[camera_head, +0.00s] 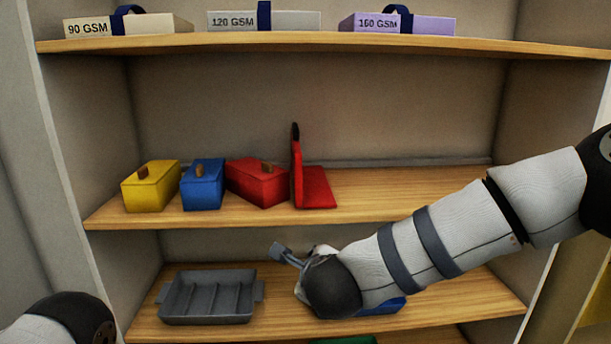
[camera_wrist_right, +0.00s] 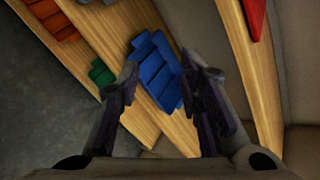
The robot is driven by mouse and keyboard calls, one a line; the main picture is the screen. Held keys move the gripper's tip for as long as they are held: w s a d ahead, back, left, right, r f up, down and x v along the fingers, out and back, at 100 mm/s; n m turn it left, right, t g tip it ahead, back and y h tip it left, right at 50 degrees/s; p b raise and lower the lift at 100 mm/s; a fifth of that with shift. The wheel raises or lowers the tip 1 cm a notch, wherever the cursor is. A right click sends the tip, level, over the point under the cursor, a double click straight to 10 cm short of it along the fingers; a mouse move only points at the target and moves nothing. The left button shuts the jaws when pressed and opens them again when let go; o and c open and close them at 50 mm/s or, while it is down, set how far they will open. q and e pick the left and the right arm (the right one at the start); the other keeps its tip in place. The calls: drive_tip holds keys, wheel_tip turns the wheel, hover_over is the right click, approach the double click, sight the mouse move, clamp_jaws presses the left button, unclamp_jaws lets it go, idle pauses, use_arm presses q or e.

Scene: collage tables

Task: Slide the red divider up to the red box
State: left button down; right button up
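The red divider (camera_head: 298,178) stands upright on the middle shelf, with a dark tip on top and a flat red base reaching right. The red box (camera_head: 256,184), with a brown knob, sits turned at an angle just left of it. I cannot tell whether they touch. My right gripper (camera_head: 287,256) is lower, in front of the lower shelf, partly hidden by its own wrist. In the right wrist view its fingers (camera_wrist_right: 160,66) are apart and empty, with a blue tray (camera_wrist_right: 156,72) beyond them. My left gripper is outside the views.
Yellow (camera_head: 151,187) and blue (camera_head: 203,185) boxes stand left of the red box. The middle shelf (camera_head: 400,190) is clear right of the divider. A grey tray (camera_head: 212,297) is on the lower shelf. The top shelf (camera_head: 330,41) holds labelled paper packs.

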drive_tip(key=s+d+f+n+g+p, duration=0.1)
drive_tip(key=s+d+f+n+g, duration=0.2)
drive_tip(key=s+d+f+n, duration=0.6)
drive_tip(key=s+f+n+g, duration=0.3)
drive_tip(key=s+f+n, duration=0.1)
drive_tip(key=s+f, duration=1)
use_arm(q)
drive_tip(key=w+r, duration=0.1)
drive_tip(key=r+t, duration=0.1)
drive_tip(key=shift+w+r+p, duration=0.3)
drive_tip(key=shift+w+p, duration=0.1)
use_arm(e)
drive_tip(key=s+d+n+g, duration=0.3)
drive_tip(key=s+d+n, duration=0.2)
drive_tip(key=s, duration=0.9)
drive_tip(key=s+d+n+g+h, duration=0.1)
drive_tip(key=s+d+n+g, duration=0.3)
drive_tip(key=s, duration=1)
drive_tip(key=d+f, duration=0.1)
drive_tip(key=d, duration=0.2)
drive_tip(key=shift+s+n+g, duration=0.15)
drive_tip(key=shift+n+g, duration=0.15)
drive_tip(key=shift+n, duration=0.1)
